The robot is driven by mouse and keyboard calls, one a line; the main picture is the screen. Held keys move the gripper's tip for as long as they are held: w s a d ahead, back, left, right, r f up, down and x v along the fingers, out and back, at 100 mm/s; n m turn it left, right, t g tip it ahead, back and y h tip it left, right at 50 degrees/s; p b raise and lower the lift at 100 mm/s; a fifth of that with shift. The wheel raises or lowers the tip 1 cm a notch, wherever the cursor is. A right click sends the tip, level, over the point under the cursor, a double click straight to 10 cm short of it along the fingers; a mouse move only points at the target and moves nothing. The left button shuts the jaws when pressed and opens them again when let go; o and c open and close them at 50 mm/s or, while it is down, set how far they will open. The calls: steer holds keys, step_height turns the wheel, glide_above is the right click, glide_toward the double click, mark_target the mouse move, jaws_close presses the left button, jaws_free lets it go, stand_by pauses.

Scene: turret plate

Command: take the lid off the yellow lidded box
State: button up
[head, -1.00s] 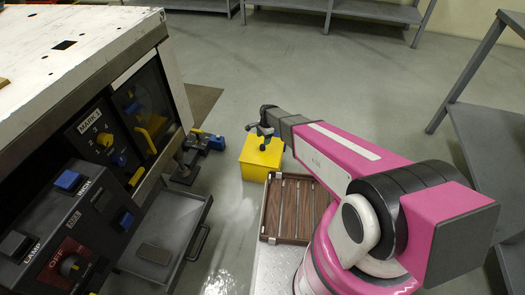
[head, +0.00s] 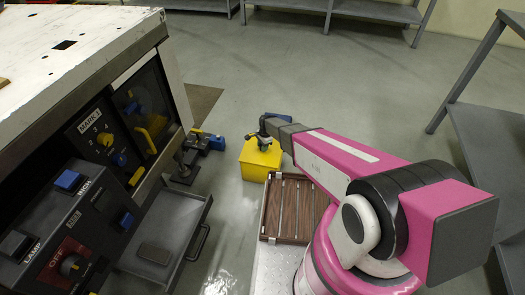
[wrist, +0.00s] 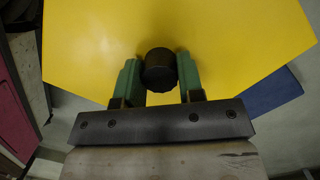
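The yellow lidded box (head: 256,172) stands on the floor beyond my arm in the head view. Its flat yellow lid (wrist: 235,50) fills most of the wrist view, with a round black knob (wrist: 159,70) in the middle. My gripper (wrist: 160,75) is over the lid, with one green finger on each side of the knob and no clear gap between. It appears shut on the knob. In the head view my gripper (head: 264,139) points down at the box top. The lid looks seated on the box; the seam is too small to judge.
A brown slatted crate (head: 291,239) stands just in front of the box. A blue object (head: 212,141) lies left of the box, by the control bench (head: 95,40). An open grey drawer (head: 165,233) juts out at left. Grey shelving (head: 490,130) stands at right.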

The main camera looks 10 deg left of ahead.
steer(key=shift+c, duration=0.5)
